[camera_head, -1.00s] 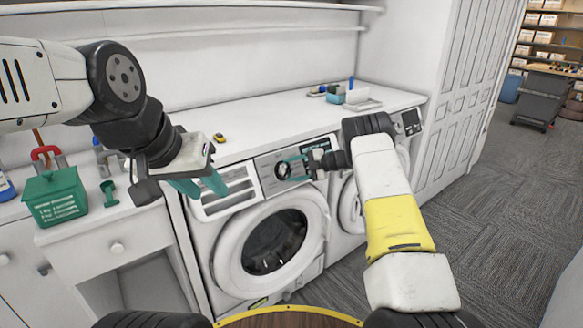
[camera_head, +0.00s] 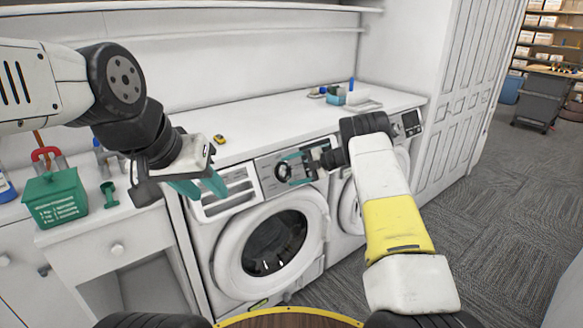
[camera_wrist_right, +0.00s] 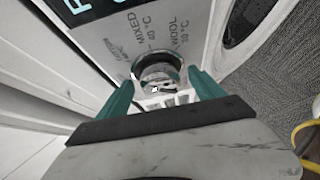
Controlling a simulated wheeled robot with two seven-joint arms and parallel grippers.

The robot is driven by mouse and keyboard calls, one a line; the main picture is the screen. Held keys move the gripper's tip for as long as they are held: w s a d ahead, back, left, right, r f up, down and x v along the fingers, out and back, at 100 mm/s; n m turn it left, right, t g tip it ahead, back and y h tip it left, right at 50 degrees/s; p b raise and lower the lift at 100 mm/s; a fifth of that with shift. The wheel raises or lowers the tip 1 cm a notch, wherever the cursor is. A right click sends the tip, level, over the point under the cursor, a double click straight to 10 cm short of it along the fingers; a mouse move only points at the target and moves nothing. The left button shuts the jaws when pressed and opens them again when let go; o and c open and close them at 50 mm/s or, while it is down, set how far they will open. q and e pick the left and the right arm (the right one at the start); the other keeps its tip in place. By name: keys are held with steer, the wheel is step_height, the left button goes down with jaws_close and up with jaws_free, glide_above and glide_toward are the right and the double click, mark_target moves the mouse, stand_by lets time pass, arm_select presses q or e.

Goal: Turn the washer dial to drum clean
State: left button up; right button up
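The washer (camera_head: 225,262) is a white front-loader with a grey control panel. The drum clean mark and the pointer are not readable. My right gripper (camera_head: 298,169) is open just right of the dial, facing it. In the wrist view the dial appears between its teal fingers, apart from both. My left gripper (camera_head: 201,186) is open and empty by the drawer front at the washer's upper left.
A second machine (camera_head: 411,124) stands to the right, partly behind my right arm. The white counter (camera_head: 270,120) holds a small yellow item (camera_head: 219,139) and a tray group at the back. A green box (camera_head: 56,198) and scoop (camera_head: 108,194) are at left.

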steer(key=shift+d+r, duration=0.1)
steer(key=v, duration=0.7)
steer(key=shift+d, duration=0.25)
steer(key=shift+s+r, duration=0.1)
